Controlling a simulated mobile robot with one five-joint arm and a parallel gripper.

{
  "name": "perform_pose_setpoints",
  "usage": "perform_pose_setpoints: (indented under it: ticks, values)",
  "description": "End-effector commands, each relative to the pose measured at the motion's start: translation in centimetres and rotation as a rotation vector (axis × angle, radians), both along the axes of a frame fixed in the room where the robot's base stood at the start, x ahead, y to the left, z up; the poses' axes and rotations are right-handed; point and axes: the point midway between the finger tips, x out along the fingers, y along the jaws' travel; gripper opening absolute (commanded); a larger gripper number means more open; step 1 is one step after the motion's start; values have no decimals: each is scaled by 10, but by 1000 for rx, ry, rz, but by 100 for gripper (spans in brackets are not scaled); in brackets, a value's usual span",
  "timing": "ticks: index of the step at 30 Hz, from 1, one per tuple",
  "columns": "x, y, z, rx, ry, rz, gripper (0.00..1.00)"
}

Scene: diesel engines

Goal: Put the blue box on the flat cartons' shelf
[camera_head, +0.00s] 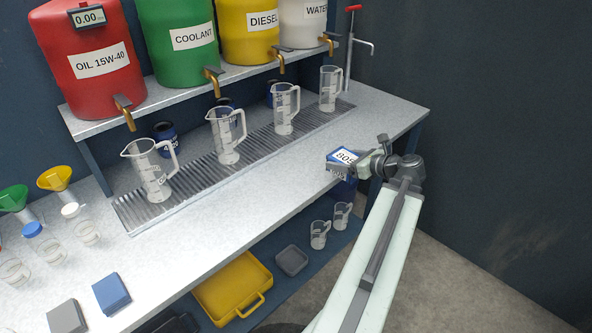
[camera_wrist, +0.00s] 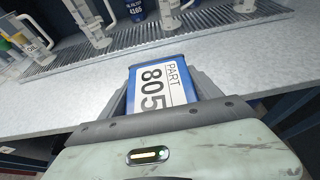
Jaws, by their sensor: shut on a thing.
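My gripper (camera_head: 357,163) is shut on a blue box (camera_head: 341,155) with a white label. In the wrist view the blue box (camera_wrist: 148,88) sits between the two fingers, and its label reads "PART 805". The box is held at the front edge of the workbench (camera_head: 240,190), towards its right end. I cannot tell whether it touches the bench. A lower shelf (camera_head: 335,240) runs under the bench; I see no flat cartons on its visible part, and its rest is hidden by the bench top and my arm.
Several measuring jugs (camera_head: 227,135) stand on a drain grate (camera_head: 190,185) below the drums' taps. A blue block (camera_head: 112,293) and a grey block (camera_head: 66,317) lie at the front left. The lower shelf holds a yellow tray (camera_head: 232,290), a grey tray (camera_head: 291,260) and small jugs (camera_head: 319,235).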

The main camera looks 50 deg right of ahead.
Motion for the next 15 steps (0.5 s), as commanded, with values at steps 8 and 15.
perform_pose_setpoints:
  ticks: [8, 15]
  values:
    - [75, -10, -8, 1, -2, 4, 4]
    - [131, -17, -13, 0, -1, 1, 4]
